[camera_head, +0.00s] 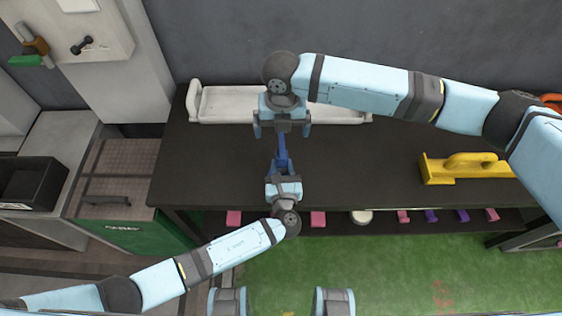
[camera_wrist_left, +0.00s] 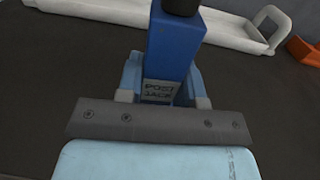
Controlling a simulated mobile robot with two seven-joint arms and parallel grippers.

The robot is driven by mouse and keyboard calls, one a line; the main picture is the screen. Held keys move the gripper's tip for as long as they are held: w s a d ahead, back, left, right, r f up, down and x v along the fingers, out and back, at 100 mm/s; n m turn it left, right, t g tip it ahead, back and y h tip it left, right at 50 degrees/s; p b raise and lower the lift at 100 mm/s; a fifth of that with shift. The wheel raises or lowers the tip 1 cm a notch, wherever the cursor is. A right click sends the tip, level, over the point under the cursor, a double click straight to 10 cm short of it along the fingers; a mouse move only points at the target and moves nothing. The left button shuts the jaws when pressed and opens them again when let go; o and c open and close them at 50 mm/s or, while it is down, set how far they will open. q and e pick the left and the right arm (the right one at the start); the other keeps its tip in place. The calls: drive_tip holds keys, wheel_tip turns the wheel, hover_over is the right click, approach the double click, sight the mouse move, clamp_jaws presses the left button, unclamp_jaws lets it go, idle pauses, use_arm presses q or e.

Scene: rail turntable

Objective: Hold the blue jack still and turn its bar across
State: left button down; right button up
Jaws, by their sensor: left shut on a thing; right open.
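The blue jack (camera_head: 282,157) stands on the dark table between my two grippers. In the left wrist view the jack (camera_wrist_left: 172,48) is a blue post with a label reading "POST JACK" and a dark part at its top. My left gripper (camera_head: 283,176) is shut on the jack's near side, its fingers on either side of the post (camera_wrist_left: 163,82). My right gripper (camera_head: 282,132) is open at the jack's far end, its two fingers spread apart. The jack's bar cannot be made out; my right gripper may hide it.
A long white tray (camera_head: 225,105) lies along the table's back edge, behind my right gripper. A yellow tool with a handle (camera_head: 465,168) lies at the right. The dark table (camera_head: 205,160) is clear left of the jack. An orange object (camera_wrist_left: 303,52) shows in the left wrist view.

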drive_tip(key=shift+r, duration=0.4)
use_arm(q)
drive_tip(key=c, duration=0.7)
unclamp_jaws()
use_arm(e)
drive_tip(key=shift+s, duration=0.1)
